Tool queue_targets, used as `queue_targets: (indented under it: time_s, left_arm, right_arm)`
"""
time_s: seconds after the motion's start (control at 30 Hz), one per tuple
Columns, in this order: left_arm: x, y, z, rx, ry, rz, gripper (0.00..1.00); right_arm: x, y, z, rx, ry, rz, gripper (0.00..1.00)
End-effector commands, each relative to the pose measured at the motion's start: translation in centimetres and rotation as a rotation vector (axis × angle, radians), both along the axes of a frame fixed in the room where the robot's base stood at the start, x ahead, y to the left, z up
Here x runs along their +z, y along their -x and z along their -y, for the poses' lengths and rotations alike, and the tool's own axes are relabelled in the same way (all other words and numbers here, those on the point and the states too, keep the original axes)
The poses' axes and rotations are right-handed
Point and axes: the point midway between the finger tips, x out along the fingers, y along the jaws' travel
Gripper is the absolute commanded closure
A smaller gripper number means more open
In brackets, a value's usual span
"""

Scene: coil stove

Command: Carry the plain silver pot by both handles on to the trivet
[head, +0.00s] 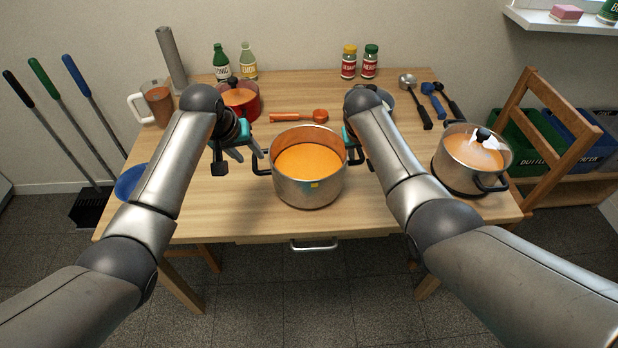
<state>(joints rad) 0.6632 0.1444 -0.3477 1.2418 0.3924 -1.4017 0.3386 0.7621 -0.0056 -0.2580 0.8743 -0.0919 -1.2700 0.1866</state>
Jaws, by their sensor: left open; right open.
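My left gripper (236,154) is open just left of the left handle. My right gripper (354,146) is open by the right handle, mostly hidden behind my forearm; I cannot tell whether it touches. A second silver pot (462,175) with a glass lid stands at the right. I cannot make out a trivet clearly.
A blue bowl (130,181) is at the left edge. Dark utensils (424,115) lie at the back right.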

Motion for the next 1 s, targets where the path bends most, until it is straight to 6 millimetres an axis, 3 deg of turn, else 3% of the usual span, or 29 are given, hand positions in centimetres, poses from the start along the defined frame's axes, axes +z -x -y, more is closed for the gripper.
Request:
queue_targets:
  time_s: [0.8,1.0]
  left_arm:
    - [0.0,0.0,0.0,0.0,-0.001,0.0,0.53]
    - [0.0,0.0,0.0,0.0,-0.001,0.0,0.53]
  right_arm:
    - [9.1,3.8,-1.8,0.001,-0.002,0.003,0.53]
    - [10.1,4.4,-2.0,0.0,-0.001,0.0,0.53]
